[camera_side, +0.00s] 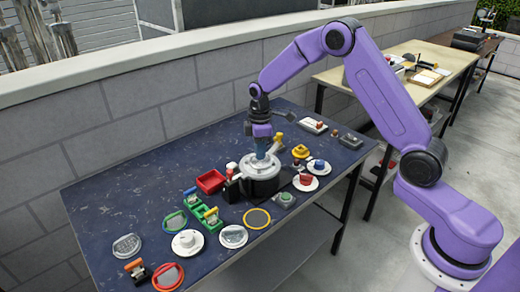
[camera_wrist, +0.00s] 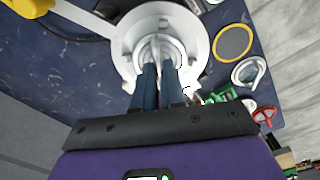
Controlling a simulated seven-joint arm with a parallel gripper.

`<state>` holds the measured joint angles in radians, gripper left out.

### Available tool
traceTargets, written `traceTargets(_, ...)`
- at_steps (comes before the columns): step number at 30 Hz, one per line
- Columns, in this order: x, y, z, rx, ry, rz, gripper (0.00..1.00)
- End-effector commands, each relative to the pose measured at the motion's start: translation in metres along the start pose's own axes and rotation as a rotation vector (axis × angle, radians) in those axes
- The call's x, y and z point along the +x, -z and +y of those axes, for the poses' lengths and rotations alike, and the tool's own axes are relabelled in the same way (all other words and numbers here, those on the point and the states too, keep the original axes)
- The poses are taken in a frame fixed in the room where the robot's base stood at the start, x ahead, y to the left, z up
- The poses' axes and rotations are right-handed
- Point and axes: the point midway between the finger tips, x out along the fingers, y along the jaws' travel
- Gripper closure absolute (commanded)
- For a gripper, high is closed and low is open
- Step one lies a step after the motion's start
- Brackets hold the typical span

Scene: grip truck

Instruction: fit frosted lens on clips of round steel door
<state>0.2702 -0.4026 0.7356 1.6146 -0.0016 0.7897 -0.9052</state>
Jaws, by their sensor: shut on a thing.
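The round steel door (camera_side: 250,172) lies face up on a dark drum-shaped body on the blue table. In the wrist view it is a pale ring (camera_wrist: 125,42) under my fingers. My gripper (camera_side: 262,156) points down over its middle and is shut on a narrow upright part of a pale disc, seemingly the frosted lens (camera_wrist: 150,43). The fingers (camera_wrist: 159,66) stand close together there. The disc lies within the door's ring; whether it is seated or slightly above cannot be told. The clips are not clearly visible.
A pale disc with a handle (camera_side: 233,236) and an orange-rimmed mesh disc (camera_side: 257,218) lie in front. A red tray (camera_side: 210,181) and green rack (camera_side: 204,213) are to the left. Plates with red and blue parts (camera_side: 306,181) stand close on the right. The table's back left is clear.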

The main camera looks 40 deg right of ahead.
Motion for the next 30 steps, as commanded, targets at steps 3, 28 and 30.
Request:
traceTargets(3,0.0012,0.0001,0.0,0.0,0.0,0.0,1.0)
traceTargets(28,0.0052,-0.0001,0.0,0.0,0.0,0.0,0.87)
traceTargets(30,0.0051,-0.0001,0.0,0.0,0.0,0.0,0.64)
